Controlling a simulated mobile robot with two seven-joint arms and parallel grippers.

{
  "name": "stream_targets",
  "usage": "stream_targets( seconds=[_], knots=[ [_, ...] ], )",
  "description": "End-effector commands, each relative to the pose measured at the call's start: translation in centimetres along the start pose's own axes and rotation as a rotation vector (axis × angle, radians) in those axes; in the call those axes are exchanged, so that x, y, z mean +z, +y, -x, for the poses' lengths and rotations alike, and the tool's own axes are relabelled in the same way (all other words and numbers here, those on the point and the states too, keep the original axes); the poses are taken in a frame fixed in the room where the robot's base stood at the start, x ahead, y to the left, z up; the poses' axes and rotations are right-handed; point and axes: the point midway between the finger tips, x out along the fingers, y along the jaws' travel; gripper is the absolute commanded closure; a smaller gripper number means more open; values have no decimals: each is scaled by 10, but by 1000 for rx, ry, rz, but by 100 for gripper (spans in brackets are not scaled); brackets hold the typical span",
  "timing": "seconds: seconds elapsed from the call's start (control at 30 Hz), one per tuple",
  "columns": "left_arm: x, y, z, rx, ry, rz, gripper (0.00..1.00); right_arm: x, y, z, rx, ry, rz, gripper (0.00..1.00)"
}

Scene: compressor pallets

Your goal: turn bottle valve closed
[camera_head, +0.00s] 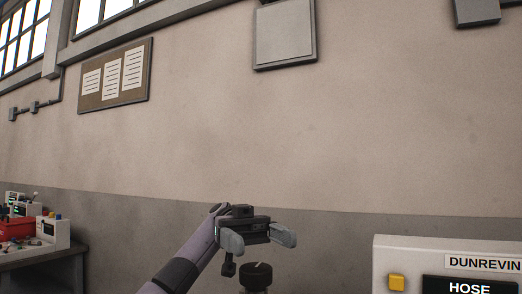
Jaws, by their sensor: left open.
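The bottle valve (257,276) shows at the bottom middle as a dark round knob with a pale mark on its top. The bottle below it is mostly cut off by the picture's lower edge. My left gripper (257,240) is just above the knob in the picture. Its two grey fingers are spread apart, with nothing seen between them. I cannot tell how far the gripper is from the knob in depth. My right gripper is not in view.
A pale panel (388,256) with a yellow button (397,282) and a black "HOSE" label stands at lower right. A bench (50,257) with a red box (16,229) and instruments is at lower left. The wall (330,150) behind is bare in the middle.

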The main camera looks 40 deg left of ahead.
Motion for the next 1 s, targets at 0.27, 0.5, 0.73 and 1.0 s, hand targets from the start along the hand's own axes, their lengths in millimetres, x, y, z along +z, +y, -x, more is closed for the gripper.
stream_targets(
  seconds=[0.27, 0.5, 0.73, 1.0],
  knots=[
    [-71, 0, -1, 1, -3, 0, 17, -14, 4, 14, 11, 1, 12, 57],
    [-116, 0, -1, 1, -3, 3, 17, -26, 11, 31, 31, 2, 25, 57],
    [-140, 0, -1, 3, -2, 3, 17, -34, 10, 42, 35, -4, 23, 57],
    [-146, 0, -1, 3, -2, 4, 17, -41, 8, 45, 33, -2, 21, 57]
  ],
)
